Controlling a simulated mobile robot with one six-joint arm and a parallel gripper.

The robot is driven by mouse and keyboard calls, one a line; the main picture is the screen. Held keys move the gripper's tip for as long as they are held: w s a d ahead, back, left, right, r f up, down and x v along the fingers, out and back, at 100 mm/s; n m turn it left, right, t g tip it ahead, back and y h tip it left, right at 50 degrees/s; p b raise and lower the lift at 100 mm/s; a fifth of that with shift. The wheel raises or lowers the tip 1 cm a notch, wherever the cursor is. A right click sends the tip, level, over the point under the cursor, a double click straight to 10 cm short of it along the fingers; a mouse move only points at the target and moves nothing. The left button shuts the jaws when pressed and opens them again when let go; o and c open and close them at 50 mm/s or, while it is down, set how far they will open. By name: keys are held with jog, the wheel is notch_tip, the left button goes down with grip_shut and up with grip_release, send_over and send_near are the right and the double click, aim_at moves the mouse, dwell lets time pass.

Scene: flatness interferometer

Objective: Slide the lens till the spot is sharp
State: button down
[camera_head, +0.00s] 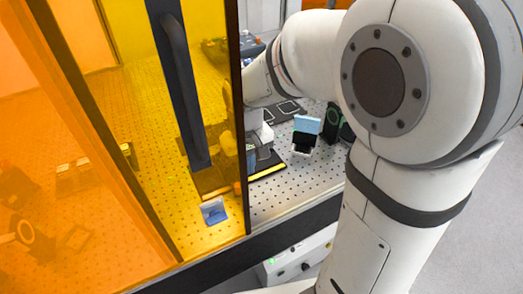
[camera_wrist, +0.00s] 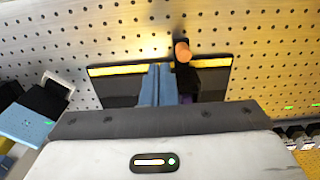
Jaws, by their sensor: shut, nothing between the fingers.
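In the wrist view, my gripper (camera_wrist: 156,72) has its two blue fingers together, with nothing between them. They reach over a dark rail with a yellow strip (camera_wrist: 112,70). An orange-tipped knob (camera_wrist: 182,51) on a dark mount (camera_wrist: 188,78) stands just right of the fingers; I cannot tell whether they touch it. The rail also shows in the head view (camera_head: 268,172), partly hidden by my arm and the panel edge. I cannot make out the lens glass or a clear spot; a pale glow (camera_wrist: 154,44) lies on the board beyond the fingertips.
A light-blue and black device (camera_head: 307,126) stands right of the rail, beside a dark round-faced mount (camera_head: 334,120). Amber panels with a black handle (camera_head: 186,95) cover the left. A small blue-and-white piece (camera_head: 214,211) sits behind them. The perforated board (camera_head: 300,190) is bare near its front edge.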

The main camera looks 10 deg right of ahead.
notch_tip(320, 180, up, 4)
jog(key=p, duration=0.2)
jog(key=shift+p, duration=0.3)
jog(key=s+d+r+m+t, duration=0.3)
jog(key=s+d+r, duration=0.3)
jog(key=s+d, duration=0.3)
jog(key=shift+s+d+r+m, duration=0.25)
jog(key=shift+s+m, duration=0.05)
jog(key=shift+s, duration=0.85)
jog(key=c, duration=2.1)
grip_release()
